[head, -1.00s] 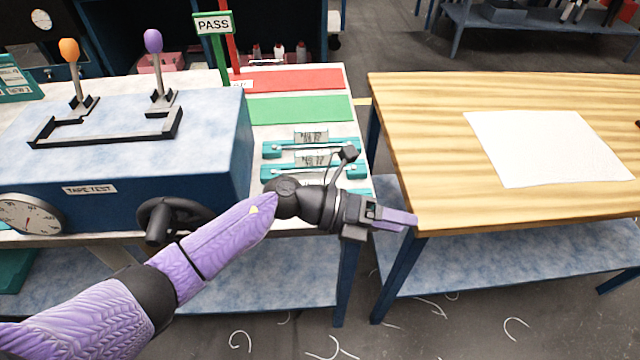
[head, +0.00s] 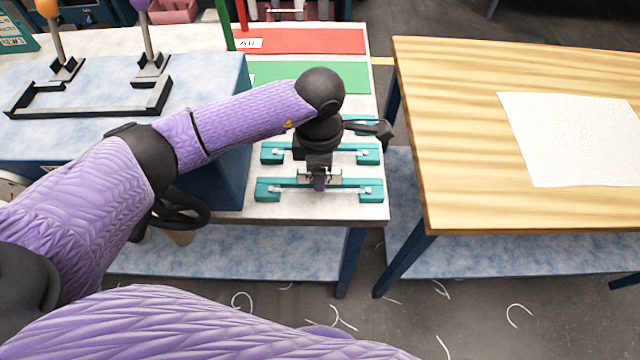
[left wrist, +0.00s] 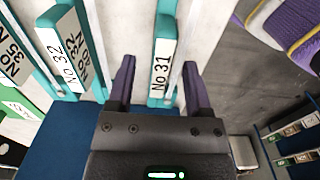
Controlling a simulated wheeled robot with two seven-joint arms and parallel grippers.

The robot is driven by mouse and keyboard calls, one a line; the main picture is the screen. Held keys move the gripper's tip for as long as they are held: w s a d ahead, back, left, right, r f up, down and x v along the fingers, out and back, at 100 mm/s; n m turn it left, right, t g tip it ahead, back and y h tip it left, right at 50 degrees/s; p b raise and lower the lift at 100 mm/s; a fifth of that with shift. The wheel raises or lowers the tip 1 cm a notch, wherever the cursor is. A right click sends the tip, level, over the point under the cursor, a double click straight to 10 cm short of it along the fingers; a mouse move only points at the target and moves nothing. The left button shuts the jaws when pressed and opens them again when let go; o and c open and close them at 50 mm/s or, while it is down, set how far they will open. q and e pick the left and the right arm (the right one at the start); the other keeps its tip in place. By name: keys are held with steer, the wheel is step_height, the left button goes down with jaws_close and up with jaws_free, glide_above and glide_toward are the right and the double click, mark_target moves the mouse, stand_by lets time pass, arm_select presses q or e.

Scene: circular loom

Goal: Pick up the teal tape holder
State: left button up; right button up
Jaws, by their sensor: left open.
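Several teal tape holders lie in a row on the white bench top. The nearest teal tape holder (head: 365,190) has my left gripper (head: 319,183) pointing down over its middle. In the left wrist view this holder (left wrist: 165,24) carries a white tag reading No 31. The open fingers of my left gripper (left wrist: 160,67) stand one on each side of that tag, with nothing clamped between them. A second teal holder (head: 368,153) lies just behind; its tag reads No 32 in the left wrist view (left wrist: 50,18). A third is partly hidden by my wrist. My right gripper is not in view.
The blue tape test box (head: 228,150) with its black handwheel (head: 183,210) stands left of the holders. Green (head: 345,76) and red (head: 310,40) areas lie behind them. A gap separates the bench from a wooden table (head: 455,130) with a white sheet (head: 565,135).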

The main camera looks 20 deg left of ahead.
arm_select(q)
steer(key=shift+f, duration=0.75)
jaws_close()
step_height(320, 180, up, 10)
steer(key=shift+f+p, duration=0.1)
steer(key=shift+p, duration=0.75)
steer(key=shift+r, duration=0.2)
steer(key=c, duration=0.8)
jaws_free()
jaws_close()
